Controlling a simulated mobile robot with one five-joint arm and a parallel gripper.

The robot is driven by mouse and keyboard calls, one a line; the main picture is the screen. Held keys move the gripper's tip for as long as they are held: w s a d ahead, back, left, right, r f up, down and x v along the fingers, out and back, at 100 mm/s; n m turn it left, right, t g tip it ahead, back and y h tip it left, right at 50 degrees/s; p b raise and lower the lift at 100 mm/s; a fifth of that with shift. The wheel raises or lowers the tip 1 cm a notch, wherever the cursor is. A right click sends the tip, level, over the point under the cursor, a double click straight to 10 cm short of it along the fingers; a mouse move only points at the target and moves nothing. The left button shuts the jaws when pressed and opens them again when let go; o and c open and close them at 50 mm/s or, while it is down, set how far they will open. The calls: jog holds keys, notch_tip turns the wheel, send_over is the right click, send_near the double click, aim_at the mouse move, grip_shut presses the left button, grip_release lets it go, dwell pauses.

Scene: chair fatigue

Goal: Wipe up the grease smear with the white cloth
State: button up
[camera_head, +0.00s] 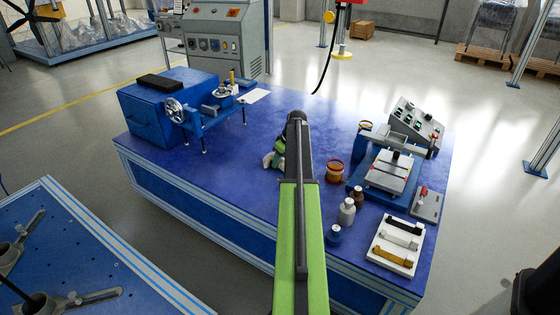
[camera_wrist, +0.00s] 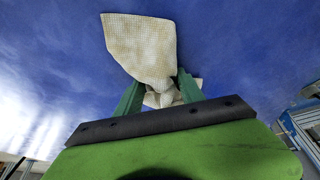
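The white cloth (camera_wrist: 141,45) is off-white and woven. In the wrist view it is bunched and narrowed between the two green fingers of my gripper (camera_wrist: 161,86), with a wide flap spreading beyond them and a smaller fold behind. My gripper is shut on it. In the head view only a small pale part of the cloth (camera_head: 269,160) shows beside my gripper (camera_head: 275,153), over the blue tabletop; my arm hides the rest. I cannot tell whether the cloth touches the table. I cannot make out the grease smear in either view.
On the blue table (camera_head: 200,165), a blue machine with a handwheel (camera_head: 175,110) stands left. To the right are an amber jar (camera_head: 334,171), small bottles (camera_head: 347,211), a press fixture (camera_head: 390,172), a control box (camera_head: 416,122) and a white tray (camera_head: 379,257). The table's middle left is clear.

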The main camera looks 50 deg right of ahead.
grip_shut()
dwell(0.3)
dwell(0.3)
jog(key=shift+r, duration=0.15)
